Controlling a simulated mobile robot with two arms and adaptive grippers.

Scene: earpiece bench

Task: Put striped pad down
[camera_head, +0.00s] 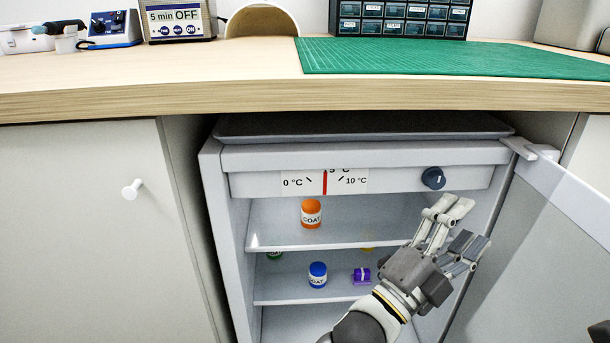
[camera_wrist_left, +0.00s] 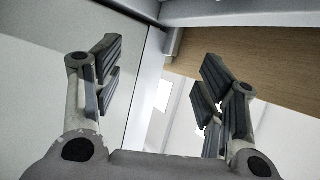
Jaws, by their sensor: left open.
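I cannot make out a striped pad in either view. My left gripper (camera_head: 466,226) is open, in front of the right side of an open fridge (camera_head: 262,158), below its dark knob (camera_head: 433,178). In the left wrist view my open left gripper (camera_wrist_left: 158,75) has nothing between its fingers. Inside the fridge, an orange jar (camera_head: 311,214) stands on the upper shelf. A blue jar (camera_head: 317,275) and a small purple item (camera_head: 361,275) are on the lower shelf. My arm hides the lower right of the fridge.
The fridge door (camera_head: 568,220) stands open at the right. Above is a wooden bench (camera_head: 180,82) with a green mat (camera_head: 450,58), a drawer unit (camera_head: 400,17) and a timer box (camera_head: 178,20) reading 5 min OFF. A green jar (camera_head: 274,255) is partly hidden beneath the upper shelf.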

